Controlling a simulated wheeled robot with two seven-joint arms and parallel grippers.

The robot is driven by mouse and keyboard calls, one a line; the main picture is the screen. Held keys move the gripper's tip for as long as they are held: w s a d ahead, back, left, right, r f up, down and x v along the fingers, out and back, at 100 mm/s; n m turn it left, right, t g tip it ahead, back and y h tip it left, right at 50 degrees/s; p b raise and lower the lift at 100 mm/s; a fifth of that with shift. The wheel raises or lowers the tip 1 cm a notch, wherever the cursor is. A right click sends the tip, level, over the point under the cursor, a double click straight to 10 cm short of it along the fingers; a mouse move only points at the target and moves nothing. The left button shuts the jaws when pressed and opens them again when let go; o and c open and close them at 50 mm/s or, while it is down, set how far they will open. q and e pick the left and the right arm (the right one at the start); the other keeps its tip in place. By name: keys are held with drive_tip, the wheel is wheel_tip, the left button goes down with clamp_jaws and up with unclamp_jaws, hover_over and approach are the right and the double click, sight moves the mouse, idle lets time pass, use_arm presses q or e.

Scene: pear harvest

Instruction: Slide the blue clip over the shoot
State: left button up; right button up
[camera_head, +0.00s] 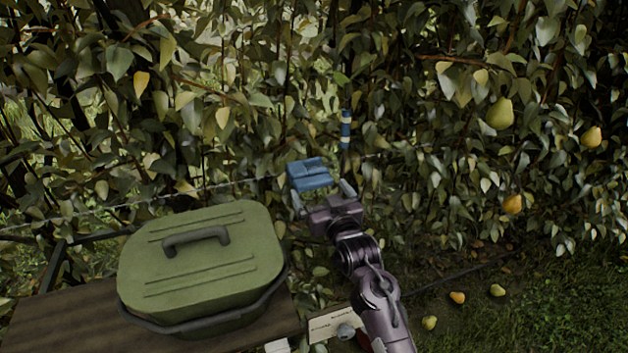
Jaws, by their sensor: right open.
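The blue clip (311,173) is in the middle of the head view, in front of the hedge. My right gripper (321,191) reaches up from below, its two fingers spread on either side of the clip's near end. I cannot tell whether the fingers touch the clip. An upright piece with blue and pale bands (345,130) stands just behind and to the right of the clip, among the leaves. It may be on the shoot, but the shoot itself is hard to make out in the foliage. The clip appears apart from it. My left gripper is not in view.
A green lidded box (200,262) with a dark handle stands on a wooden board (50,325) at lower left. A thin wire (130,204) crosses the hedge. Pears hang at right (500,113), and several lie on the grass.

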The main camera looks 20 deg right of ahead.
sight(316, 184)
drive_tip(key=shift+w+a, duration=0.1)
drive_tip(key=shift+w, duration=2.55)
